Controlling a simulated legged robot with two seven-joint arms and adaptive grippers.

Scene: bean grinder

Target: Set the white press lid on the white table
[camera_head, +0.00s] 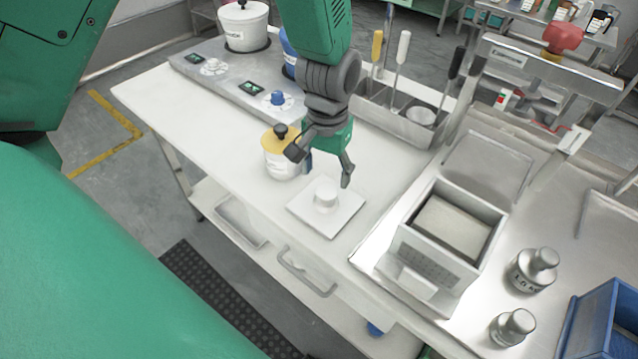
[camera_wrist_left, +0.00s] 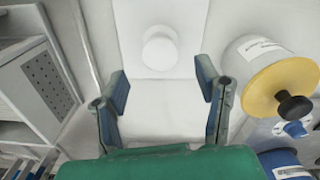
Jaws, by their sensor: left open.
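The white press lid (camera_head: 327,221), a flat square plate with a round knob on top, lies on the white table (camera_head: 215,131) near its front edge. It also shows at the top of the left wrist view (camera_wrist_left: 160,48), beyond the fingertips. My left gripper (camera_head: 320,168) hangs just behind and above the lid, pointing down. Its fingers are apart with nothing between them, and they look clear of the knob. The left wrist view shows bare table between the fingertips (camera_wrist_left: 163,85). My right gripper is in neither view.
A white jar with a yellow lid (camera_head: 281,160) stands close to the left of the gripper. A grey control panel (camera_head: 228,78) runs along the table's back. A steel box (camera_head: 451,229) and steel weights (camera_head: 532,270) stand to the right. An upright tool holder (camera_head: 405,118) stands behind.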

